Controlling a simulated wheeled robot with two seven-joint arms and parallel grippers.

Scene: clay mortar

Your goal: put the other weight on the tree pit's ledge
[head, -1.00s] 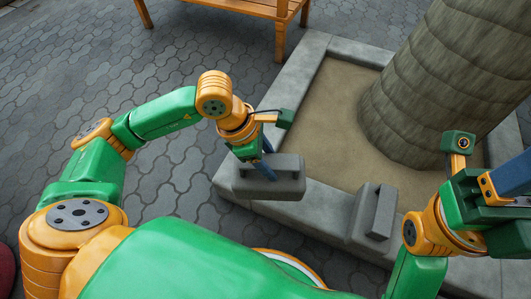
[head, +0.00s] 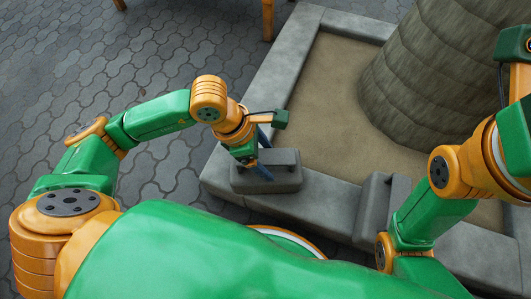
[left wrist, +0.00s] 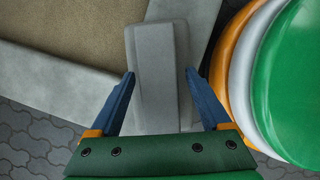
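One grey weight with a raised handle (head: 268,180) sits on the tree pit's ledge near its front left corner. It also shows in the left wrist view (left wrist: 158,90). My left gripper (head: 262,158) is right over it, its blue fingers (left wrist: 159,73) spread on either side of the handle with gaps. It looks open. The second grey weight (head: 375,205) stands on the front part of the ledge (head: 325,192), further right, partly covered by my right arm. My right gripper is outside the head view.
The ledge frames bare soil (head: 325,115) around a thick tree trunk (head: 430,80). Grey paving (head: 60,90) lies left of the pit. Orange bench legs (head: 267,20) show at the top. My green and orange body is close to the ledge's front.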

